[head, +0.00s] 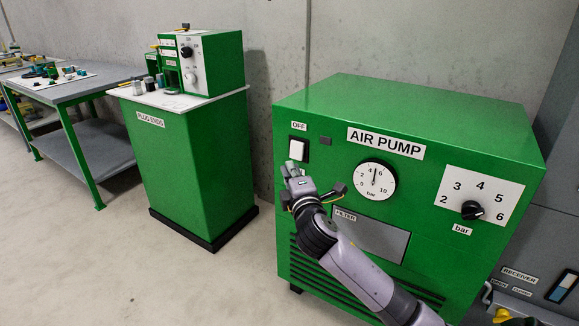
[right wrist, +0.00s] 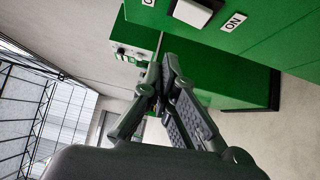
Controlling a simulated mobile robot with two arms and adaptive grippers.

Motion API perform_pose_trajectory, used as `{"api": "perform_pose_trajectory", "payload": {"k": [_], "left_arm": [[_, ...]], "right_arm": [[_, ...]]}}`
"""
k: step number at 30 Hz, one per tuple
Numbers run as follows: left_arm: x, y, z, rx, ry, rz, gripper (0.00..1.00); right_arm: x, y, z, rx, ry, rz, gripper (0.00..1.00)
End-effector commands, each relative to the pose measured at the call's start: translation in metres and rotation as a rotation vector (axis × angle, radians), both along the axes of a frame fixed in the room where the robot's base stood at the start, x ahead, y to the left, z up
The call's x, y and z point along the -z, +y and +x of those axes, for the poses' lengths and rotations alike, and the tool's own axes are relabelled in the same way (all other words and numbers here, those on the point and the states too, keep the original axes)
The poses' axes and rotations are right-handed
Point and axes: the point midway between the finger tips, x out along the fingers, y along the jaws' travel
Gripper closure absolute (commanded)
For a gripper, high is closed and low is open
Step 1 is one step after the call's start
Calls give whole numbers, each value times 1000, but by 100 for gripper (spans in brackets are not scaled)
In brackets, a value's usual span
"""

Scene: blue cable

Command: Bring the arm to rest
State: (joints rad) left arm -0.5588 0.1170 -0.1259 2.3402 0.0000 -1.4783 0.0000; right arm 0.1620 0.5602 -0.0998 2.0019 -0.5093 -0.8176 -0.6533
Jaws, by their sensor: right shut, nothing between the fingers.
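My right gripper (head: 291,174) is shut and empty in front of the green air pump (head: 440,125), just below its white switch (head: 297,150). My right arm reaches up to it from the lower right of the head view. In the right wrist view the closed fingertips (right wrist: 167,62) meet in the middle, and the switch (right wrist: 192,12) shows beyond them, with an ON label (right wrist: 234,21) beside it. The fingertips look apart from the switch, but the gap is hard to judge. In the head view the OFF label (head: 299,126) is above the switch. My left gripper is not in view.
The pump carries a gauge (head: 375,181), a pressure knob (head: 472,210) and a filter panel (head: 385,236). A green plug-ends cabinet (head: 195,165) stands to the left, with a grey workbench (head: 80,85) beyond. Floor (head: 90,265) in front is clear.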

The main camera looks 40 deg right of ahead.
Motion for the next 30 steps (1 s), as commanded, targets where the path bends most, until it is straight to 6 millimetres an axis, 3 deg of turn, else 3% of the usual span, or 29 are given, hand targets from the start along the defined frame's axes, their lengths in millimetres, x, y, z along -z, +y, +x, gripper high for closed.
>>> {"api": "perform_pose_trajectory", "payload": {"k": [13, 16, 20, 23, 27, 30], "left_arm": [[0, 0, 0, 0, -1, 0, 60], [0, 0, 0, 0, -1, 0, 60], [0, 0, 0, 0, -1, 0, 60], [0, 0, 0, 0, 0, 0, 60], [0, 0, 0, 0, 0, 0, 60], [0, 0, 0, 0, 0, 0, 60]], "right_arm": [[1, 0, 0, 0, 1, 2, 100], [16, 4, -4, -1, 23, 44, 100], [70, 21, -26, 10, 107, 223, 100], [131, 43, -59, 44, 213, 438, 100], [210, 81, -123, 137, 375, 746, 100], [251, 108, -172, 224, 483, 936, 100]]}}
